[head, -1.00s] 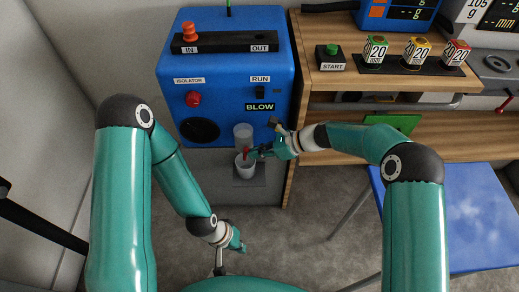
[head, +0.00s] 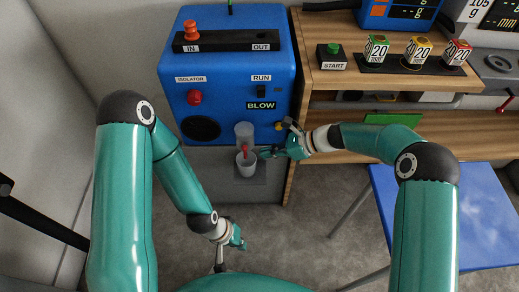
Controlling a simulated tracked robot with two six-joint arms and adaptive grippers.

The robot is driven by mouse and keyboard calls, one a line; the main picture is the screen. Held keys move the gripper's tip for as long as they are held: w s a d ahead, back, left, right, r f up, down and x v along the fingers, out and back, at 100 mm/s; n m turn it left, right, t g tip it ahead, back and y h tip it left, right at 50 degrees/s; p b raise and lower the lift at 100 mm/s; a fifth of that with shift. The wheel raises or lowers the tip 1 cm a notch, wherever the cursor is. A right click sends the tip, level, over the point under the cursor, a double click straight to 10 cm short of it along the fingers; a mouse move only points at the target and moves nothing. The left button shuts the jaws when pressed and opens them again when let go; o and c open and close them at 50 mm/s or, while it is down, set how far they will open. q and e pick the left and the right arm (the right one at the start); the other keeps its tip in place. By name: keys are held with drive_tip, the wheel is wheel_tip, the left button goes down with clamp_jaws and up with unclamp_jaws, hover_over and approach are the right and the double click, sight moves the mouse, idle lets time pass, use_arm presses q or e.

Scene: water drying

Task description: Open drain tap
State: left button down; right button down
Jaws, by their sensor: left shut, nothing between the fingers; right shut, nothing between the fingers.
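The drain tap's red lever (head: 245,150) shows below a clear grey bowl (head: 244,131) on the lower front of the blue machine (head: 225,85). A pale cup (head: 247,169) stands under it, and the lever's lower end overlaps the cup's mouth in view. My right gripper (head: 265,153) is shut and empty just right of the lever, with a small gap showing between them. I cannot tell how far the tap is turned. My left gripper (head: 238,242) is shut and empty, low over the floor, well away from the tap.
The cup stands on a small grey shelf (head: 258,180). A wooden bench (head: 315,85) stands close right of the machine, behind my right wrist. A blue table (head: 450,215) is at the lower right. Grey floor below the machine is open.

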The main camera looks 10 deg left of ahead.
drive_tip(key=s+a+r+p+v, duration=0.1)
drive_tip(key=v, duration=0.9)
drive_tip(key=shift+w+r, duration=0.3)
drive_tip(key=shift+r, duration=0.05)
drive_tip(key=shift+d, duration=0.1)
drive_tip(key=s+d+f+n+h, duration=0.45)
drive_tip(key=s+d+f, duration=0.25)
drive_tip(key=s+f, duration=0.25)
drive_tip(key=s+d+f+n+h, duration=0.3)
drive_tip(key=s+d+f+n, duration=0.3)
drive_tip(key=s+f, duration=0.4)
drive_tip(key=s+d+n+t, duration=0.1)
drive_tip(key=s+n+t, duration=0.1)
drive_tip(key=s+n, duration=0.25)
wheel_tip(320, 180, up, 18)
drive_tip(key=p, duration=1.8)
drive_tip(key=shift+s+d+p, duration=0.2)
drive_tip(key=shift+s+p, duration=0.2)
drive_tip(key=shift+s, duration=0.1)
